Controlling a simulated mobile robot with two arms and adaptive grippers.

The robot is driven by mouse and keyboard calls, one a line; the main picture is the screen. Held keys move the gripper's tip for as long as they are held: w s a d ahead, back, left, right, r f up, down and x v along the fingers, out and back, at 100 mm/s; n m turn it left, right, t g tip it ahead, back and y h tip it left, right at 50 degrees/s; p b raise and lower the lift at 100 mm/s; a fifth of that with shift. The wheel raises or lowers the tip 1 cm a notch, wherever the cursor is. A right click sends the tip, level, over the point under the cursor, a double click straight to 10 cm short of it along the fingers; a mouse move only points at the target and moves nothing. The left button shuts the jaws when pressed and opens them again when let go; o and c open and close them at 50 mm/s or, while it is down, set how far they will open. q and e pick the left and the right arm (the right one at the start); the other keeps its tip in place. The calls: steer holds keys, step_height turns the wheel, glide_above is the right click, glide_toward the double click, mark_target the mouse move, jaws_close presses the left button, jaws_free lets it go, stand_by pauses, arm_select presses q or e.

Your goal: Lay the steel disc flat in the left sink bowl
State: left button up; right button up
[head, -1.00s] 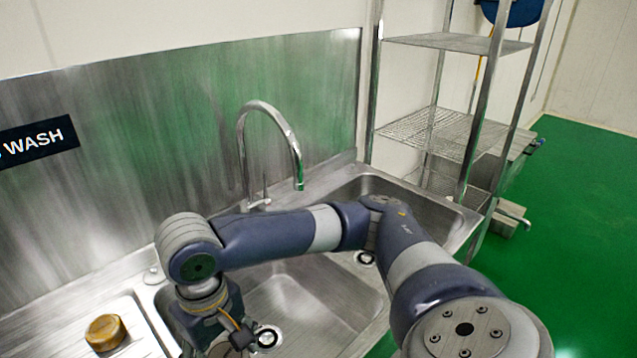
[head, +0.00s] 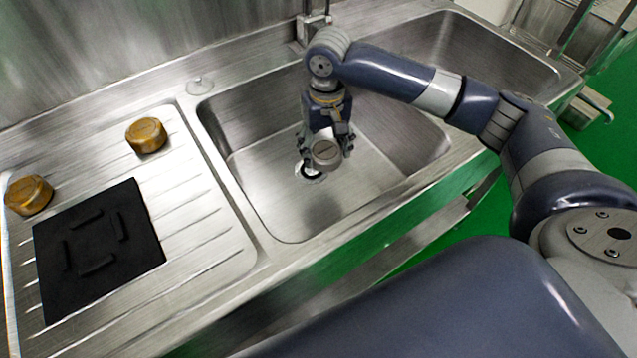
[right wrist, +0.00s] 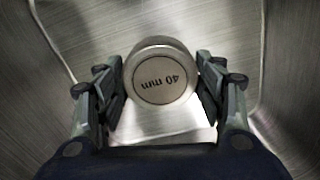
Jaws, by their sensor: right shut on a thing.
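The steel disc (head: 326,154) is a short round grey piece. My left gripper is not in view.
Left of the bowl, the ribbed drainboard (head: 205,245) carries two brass-coloured round pieces (head: 146,135) and a black mat (head: 97,245) with raised bars. The right bowl (head: 470,50) is empty where visible. The faucet base (head: 312,25) stands behind the bowls.

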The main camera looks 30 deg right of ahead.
steer(key=shift+w+d+f, duration=0.1)
steer(key=shift+w+f, duration=0.1)
steer(key=shift+f, duration=0.3)
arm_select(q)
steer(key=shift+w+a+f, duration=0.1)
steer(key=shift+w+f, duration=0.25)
arm_select(e)
step_height(320, 180, down, 10)
steer(key=shift+r, duration=0.25)
steer(key=o, duration=1.5)
steer(key=shift+f, duration=0.15)
steer(key=shift+r+b, duration=0.2)
steer(key=shift+b, duration=0.1)
arm_select(q)
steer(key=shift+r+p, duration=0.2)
steer(key=shift+p, duration=0.1)
arm_select(e)
step_height(320, 180, up, 12)
steer(key=shift+f, duration=0.1)
